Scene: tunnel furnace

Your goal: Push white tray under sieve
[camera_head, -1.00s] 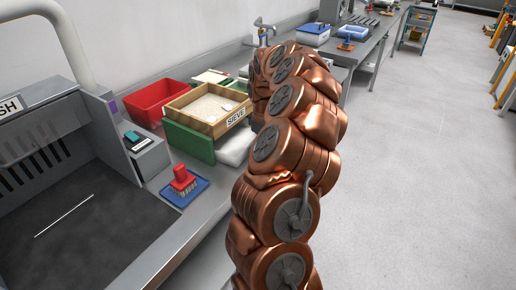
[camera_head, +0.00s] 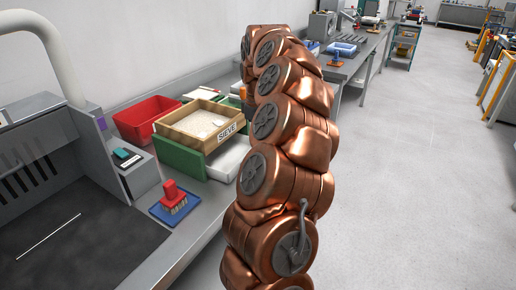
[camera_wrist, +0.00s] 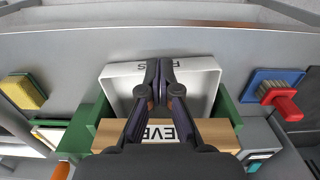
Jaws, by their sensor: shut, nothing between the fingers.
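The white tray (camera_head: 228,160) sits on the bench below the wooden sieve (camera_head: 188,138), partly sticking out at the front, its right end hidden by my arm. In the wrist view the white tray (camera_wrist: 198,80) lies between the ends of the green stand (camera_wrist: 228,108), and the labelled sieve (camera_wrist: 220,133) covers its far part. My gripper (camera_wrist: 159,63) is shut and empty, with its fingertips at the tray's lettered front edge. I cannot tell whether they touch it. In the head view my arm hides the gripper.
A red bin (camera_head: 143,120) stands behind the sieve. A blue dustpan with a red brush (camera_head: 172,200) lies on the bench left of the tray. In the wrist view a yellow sponge (camera_wrist: 24,92) lies on the other side. Open floor (camera_head: 420,190) is at the right.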

